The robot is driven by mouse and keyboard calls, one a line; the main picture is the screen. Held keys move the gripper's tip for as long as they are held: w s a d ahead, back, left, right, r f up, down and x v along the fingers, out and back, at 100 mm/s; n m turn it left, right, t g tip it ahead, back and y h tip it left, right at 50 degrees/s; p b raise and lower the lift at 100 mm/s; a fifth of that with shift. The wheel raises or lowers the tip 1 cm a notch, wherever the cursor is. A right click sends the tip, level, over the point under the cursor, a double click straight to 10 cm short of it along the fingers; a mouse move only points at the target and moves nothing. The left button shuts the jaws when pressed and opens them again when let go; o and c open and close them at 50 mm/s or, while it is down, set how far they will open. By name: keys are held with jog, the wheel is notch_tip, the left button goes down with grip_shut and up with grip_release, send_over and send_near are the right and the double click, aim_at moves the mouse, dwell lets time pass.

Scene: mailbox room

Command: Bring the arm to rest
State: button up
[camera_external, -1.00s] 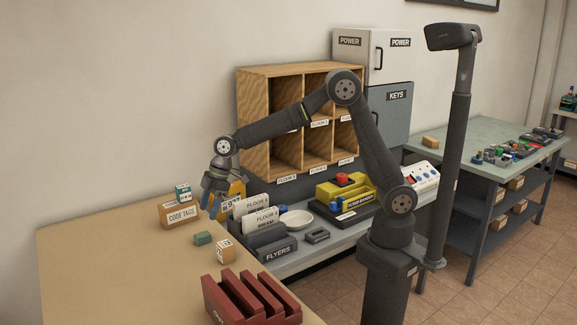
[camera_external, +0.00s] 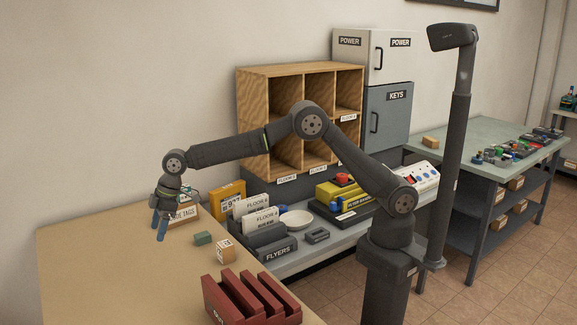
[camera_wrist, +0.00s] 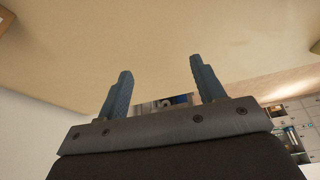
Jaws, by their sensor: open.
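My gripper (camera_external: 161,228) is over the left part of the tan table (camera_external: 90,270), with its blue fingers pointing down. It is in front of the wooden code tags box (camera_external: 188,213) and partly hides it. In the wrist view my gripper's two blue fingers (camera_wrist: 158,85) stand wide apart with nothing between them. The arm stretches out to the left from its base.
A green block (camera_external: 203,238), a small labelled box (camera_external: 226,251) and a dark red slotted rack (camera_external: 250,300) are on the table. A yellow box (camera_external: 228,195), floor cards (camera_external: 262,220) and a flyers holder (camera_external: 278,249) stand nearby. A wooden pigeonhole shelf (camera_external: 252,110) is behind.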

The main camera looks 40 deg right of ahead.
jog(key=shift+s+a+f, duration=0.1)
jog(key=shift+s+a, duration=0.15)
jog(key=shift+a, duration=0.4)
jog(key=shift+s+a+f, duration=0.1)
jog(key=shift+s+a, duration=0.1)
jog(key=shift+a, duration=0.45)
jog(key=shift+s+a+f, duration=0.1)
jog(key=shift+s+a, duration=0.15)
jog(key=shift+a, duration=0.4)
jog(key=w+d+r, duration=0.1)
jog(key=w+d, duration=0.2)
jog(key=d, duration=1.5)
jog(key=shift+r+n, duration=0.25)
jog(key=shift+n, duration=0.05)
jog(key=shift+w, duration=0.1)
